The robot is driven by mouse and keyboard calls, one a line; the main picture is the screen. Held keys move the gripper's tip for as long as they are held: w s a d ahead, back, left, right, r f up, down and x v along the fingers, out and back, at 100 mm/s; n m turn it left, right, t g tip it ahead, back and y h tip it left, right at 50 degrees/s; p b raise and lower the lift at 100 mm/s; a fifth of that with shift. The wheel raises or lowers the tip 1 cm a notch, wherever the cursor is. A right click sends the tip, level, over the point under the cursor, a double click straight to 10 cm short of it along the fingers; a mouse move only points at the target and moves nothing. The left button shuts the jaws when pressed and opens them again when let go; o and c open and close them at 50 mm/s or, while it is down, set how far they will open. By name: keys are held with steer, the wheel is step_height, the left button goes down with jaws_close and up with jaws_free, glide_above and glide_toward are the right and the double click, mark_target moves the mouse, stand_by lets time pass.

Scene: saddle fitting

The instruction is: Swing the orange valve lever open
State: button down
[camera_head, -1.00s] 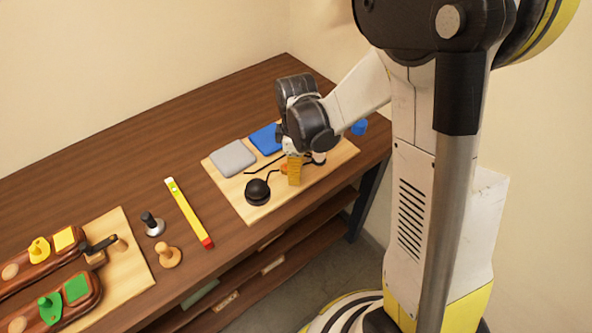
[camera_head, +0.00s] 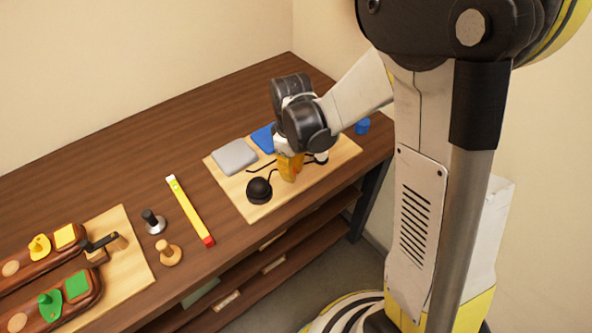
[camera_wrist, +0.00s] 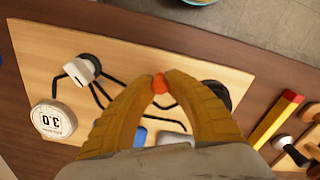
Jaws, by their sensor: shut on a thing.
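The orange lever knob (camera_wrist: 160,85) shows between my fingertips in the wrist view. My gripper (camera_wrist: 160,77) is shut on it, one yellow finger on each side. In the head view my gripper (camera_head: 288,178) stands over the pale wooden board (camera_head: 237,199), and its fingers hide the orange part. The rest of the lever and its pivot cannot be made out.
On the board are a black dome knob (camera_head: 259,189), a grey pad (camera_head: 234,157), a blue pad (camera_head: 264,139), dark lines and a white fitting (camera_wrist: 77,71). A white gauge-like disc (camera_wrist: 53,120) lies near its edge. A yellow bar with a red end (camera_head: 189,210) lies to the left.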

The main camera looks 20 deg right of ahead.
steer(key=m, duration=0.1)
steer(key=a+m, duration=0.1)
steer(key=m, duration=0.1)
steer(key=shift+w+a+m, duration=0.15)
steer(key=shift+a+m, duration=0.1)
steer(key=shift+m, duration=0.05)
steer(key=shift+w+a+m+b, duration=0.25)
steer(key=shift+a+m, duration=0.1)
steer(key=shift+m, duration=0.7)
steer(key=shift+w+a+m+b, duration=0.1)
steer(key=shift+w+a+m, duration=0.2)
steer(key=shift+m, duration=0.75)
steer(key=shift+s, duration=0.1)
steer(key=shift+a, duration=0.1)
steer(key=c, duration=1.3)
jaws_free()
steer(key=shift+c, duration=0.2)
step_height(320, 180, up, 12)
